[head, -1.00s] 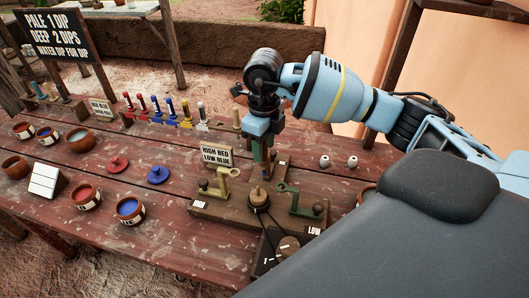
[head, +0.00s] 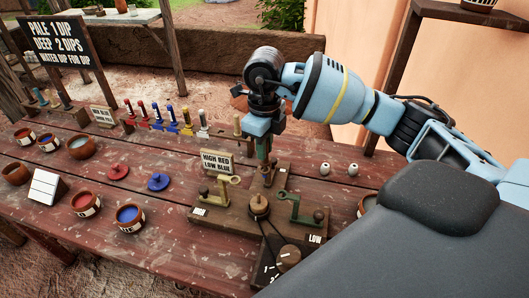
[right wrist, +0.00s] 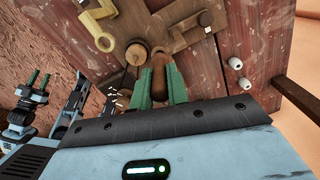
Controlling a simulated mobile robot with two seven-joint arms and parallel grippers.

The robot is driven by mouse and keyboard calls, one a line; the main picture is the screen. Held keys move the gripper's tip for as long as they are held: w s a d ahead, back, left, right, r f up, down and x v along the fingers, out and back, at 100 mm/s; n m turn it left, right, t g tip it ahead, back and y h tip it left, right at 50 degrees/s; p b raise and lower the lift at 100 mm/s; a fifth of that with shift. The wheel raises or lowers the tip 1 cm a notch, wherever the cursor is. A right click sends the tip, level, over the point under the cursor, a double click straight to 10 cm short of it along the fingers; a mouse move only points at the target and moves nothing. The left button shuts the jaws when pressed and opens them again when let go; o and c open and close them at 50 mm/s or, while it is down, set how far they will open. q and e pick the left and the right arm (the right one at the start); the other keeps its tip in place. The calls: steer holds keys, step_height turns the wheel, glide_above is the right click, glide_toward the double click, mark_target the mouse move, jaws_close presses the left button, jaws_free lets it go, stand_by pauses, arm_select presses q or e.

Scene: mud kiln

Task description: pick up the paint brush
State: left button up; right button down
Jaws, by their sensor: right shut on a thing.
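My right gripper (head: 264,153) points down over the wooden lever board (head: 225,215) on the table. In the right wrist view its green fingers (right wrist: 159,82) are shut on an upright brown wooden handle (right wrist: 159,68). Whether this handle is the paint brush, I cannot tell; its lower end is hidden. Several upright coloured pieces, red (head: 142,107), blue (head: 171,115) and white (head: 202,120), stand in a row left of the gripper; they may be brushes. My left gripper (right wrist: 38,79) shows only in the right wrist view, its two fingers apart and empty.
The board carries a yellowish lever (head: 220,188), a green lever (head: 296,205) and a round knob (head: 259,204). A "HIGH RED LOW BLUE" sign (head: 217,162) stands just behind it. Red (head: 85,203) and blue (head: 129,216) paint pots stand at left.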

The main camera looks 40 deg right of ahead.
step_height(320, 180, up, 8)
steer(key=shift+r, duration=0.1)
stand_by(0.4)
steer(key=shift+s, duration=0.1)
stand_by(0.4)
